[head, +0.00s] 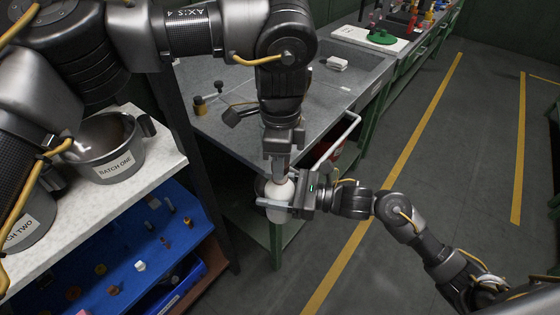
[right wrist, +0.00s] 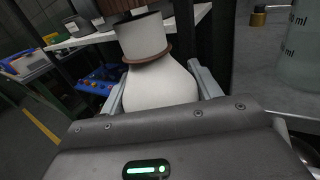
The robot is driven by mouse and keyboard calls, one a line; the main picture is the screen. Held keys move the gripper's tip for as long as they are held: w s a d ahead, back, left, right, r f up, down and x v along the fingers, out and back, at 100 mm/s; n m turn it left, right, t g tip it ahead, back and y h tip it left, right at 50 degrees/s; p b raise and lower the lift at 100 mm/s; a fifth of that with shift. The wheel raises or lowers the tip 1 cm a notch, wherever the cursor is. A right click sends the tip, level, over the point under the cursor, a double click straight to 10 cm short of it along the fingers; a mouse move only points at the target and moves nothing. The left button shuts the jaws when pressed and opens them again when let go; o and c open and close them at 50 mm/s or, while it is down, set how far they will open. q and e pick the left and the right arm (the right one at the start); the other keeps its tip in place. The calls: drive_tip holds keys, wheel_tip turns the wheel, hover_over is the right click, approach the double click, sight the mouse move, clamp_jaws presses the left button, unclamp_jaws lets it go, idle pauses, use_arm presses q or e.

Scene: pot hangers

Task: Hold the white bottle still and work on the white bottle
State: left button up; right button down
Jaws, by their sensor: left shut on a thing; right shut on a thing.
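The white bottle (head: 279,189) is small in the head view, between my two grippers beyond the near corner of the grey bench. In the right wrist view the bottle (right wrist: 160,82) has a rounded body, a brown ring at the neck and a white, dark-topped upper part. My right gripper (head: 281,200) is shut around the body, one finger on each side. My left gripper (head: 281,172) reaches down from above and is shut at the bottle's upper end in the head view. Its exact contact is hidden.
The grey bench (head: 236,128) stands just behind, with a white towel rail (head: 338,140) along its edge. At left, a white shelf (head: 128,187) bears a metal pot (head: 112,160) labelled BATCH ONE; a blue pegboard (head: 130,255) is below. Open floor with yellow lines lies right.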

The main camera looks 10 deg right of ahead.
use_arm(q)
drive_tip(key=shift+r, duration=0.1)
drive_tip(key=shift+r, duration=2)
